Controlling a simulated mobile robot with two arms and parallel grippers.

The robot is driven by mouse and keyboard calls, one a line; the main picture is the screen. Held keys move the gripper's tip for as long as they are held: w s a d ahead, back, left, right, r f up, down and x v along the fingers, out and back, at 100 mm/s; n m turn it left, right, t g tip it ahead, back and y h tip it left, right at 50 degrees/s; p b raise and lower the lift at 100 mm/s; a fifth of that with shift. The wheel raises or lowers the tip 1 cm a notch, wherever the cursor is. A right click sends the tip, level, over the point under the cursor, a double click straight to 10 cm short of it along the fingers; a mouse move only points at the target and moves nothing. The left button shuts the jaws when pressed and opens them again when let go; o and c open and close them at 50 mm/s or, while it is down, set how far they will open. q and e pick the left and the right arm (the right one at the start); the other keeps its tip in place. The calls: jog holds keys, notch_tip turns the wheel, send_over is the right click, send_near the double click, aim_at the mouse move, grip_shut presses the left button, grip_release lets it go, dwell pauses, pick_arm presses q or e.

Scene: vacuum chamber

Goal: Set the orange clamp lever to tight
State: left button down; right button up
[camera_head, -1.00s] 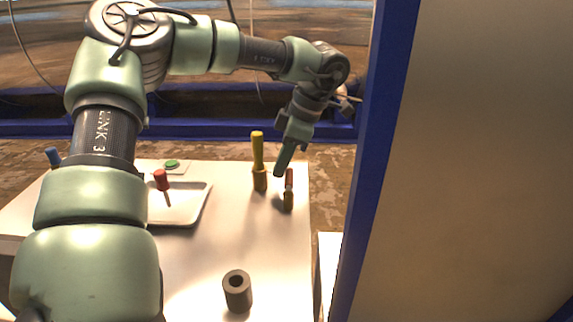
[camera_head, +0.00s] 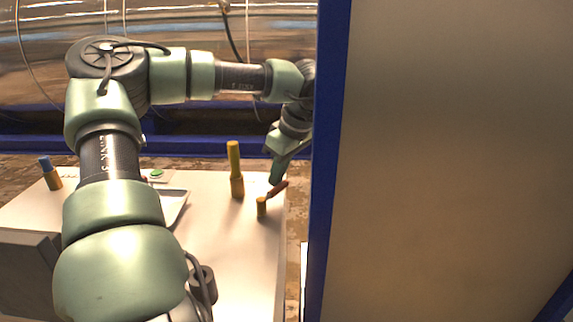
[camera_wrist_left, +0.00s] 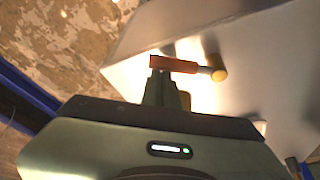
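The orange clamp lever (camera_head: 278,188) is a short orange-brown handle on a small brass-coloured post (camera_head: 261,208), near the right edge of the white table. In the head view the handle leans up and to the right from the post. In the left wrist view the handle (camera_wrist_left: 176,64) points left from the round post top (camera_wrist_left: 218,74). My left gripper (camera_head: 275,179) is right beside the handle. Its fingers (camera_wrist_left: 162,78) look shut together, with their tips at the handle's free end; whether they touch it is unclear. My right gripper is not in view.
A tall yellow lever (camera_head: 235,165) stands left of the orange one, and a blue lever (camera_head: 48,172) at the far left. A white tray (camera_head: 174,208) and a dark cylinder (camera_head: 203,285) are partly behind my arm. A blue-edged panel (camera_head: 331,130) closes off the right.

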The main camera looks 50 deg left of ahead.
pick_arm(q)
jog(key=shift+d+f+m+t, duration=0.2)
jog(key=shift+d+m+t, duration=0.1)
jog(key=shift+m, duration=0.6)
jog(key=shift+w+d+m+t+b, duration=0.2)
jog(key=shift+d+m, duration=0.15)
jog(key=shift+m, duration=0.15)
jog(key=shift+w+d+m+t+b, duration=0.1)
jog(key=shift+d+m+b, duration=0.05)
jog(key=shift+d+m, duration=0.3)
jog(key=shift+d+m+t+b, duration=0.3)
jog(key=shift+d+m+b, duration=0.3)
jog(key=shift+d+m, duration=0.6)
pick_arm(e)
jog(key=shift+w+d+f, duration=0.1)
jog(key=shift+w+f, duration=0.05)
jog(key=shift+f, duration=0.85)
pick_arm(q)
jog(key=shift+d+r+n, duration=0.1)
jog(key=shift+d+n, duration=0.15)
jog(key=shift+d, duration=0.05)
notch_tip(320, 180, up, 20)
jog(key=shift+b, duration=0.45)
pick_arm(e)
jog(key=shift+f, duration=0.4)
